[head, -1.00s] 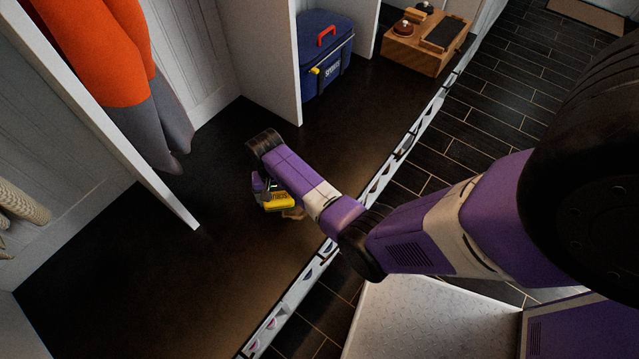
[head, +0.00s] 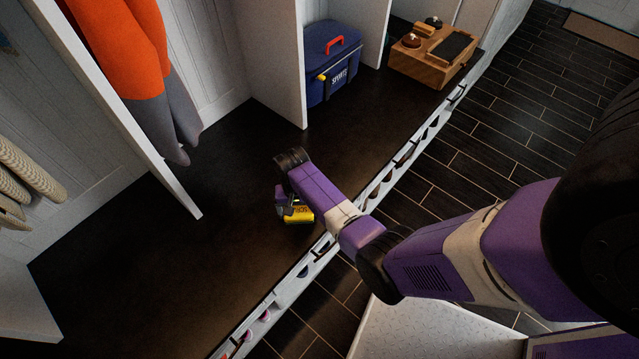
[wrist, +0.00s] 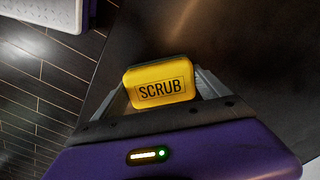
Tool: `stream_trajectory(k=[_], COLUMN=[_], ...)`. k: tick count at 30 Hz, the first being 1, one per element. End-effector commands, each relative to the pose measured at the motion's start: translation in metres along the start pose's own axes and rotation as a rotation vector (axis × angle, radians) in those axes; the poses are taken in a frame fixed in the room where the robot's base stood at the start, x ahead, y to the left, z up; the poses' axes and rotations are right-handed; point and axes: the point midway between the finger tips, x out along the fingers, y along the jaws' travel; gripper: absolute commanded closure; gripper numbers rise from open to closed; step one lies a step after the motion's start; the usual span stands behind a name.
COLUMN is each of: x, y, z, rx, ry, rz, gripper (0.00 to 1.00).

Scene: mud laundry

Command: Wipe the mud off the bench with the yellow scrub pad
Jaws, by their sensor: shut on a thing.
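The yellow scrub pad (head: 299,215), marked SCRUB, is held in my gripper (head: 287,206). The wrist view shows the pad (wrist: 160,84) between both fingers, its lettered face toward the camera. My gripper is shut on it, low over the dark brown bench (head: 130,260), near the bench's front edge. I cannot tell whether the pad touches the surface. No clear mud patch shows on the bench now; the pad and arm hide the spot around them.
A blue sports cooler (head: 331,65) with a red handle and a wooden box (head: 425,68) stand farther back. White dividers (head: 165,170) split the bench. An orange and grey garment (head: 125,60) hangs at left. Open bench lies left of my gripper.

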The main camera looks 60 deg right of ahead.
Motion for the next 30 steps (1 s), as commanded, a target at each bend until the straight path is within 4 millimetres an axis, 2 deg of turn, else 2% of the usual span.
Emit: stream_trajectory(k=[4, 21, 30], x=[-0.025, -0.074, -0.080], y=[0.000, -0.002, -0.003], z=[-0.002, -0.007, -0.009], rx=[-0.002, -0.007, -0.008], ry=[0.003, 0.000, 0.000], rz=[-0.002, 0.000, 0.000], gripper=[0.47, 0.47, 0.47])
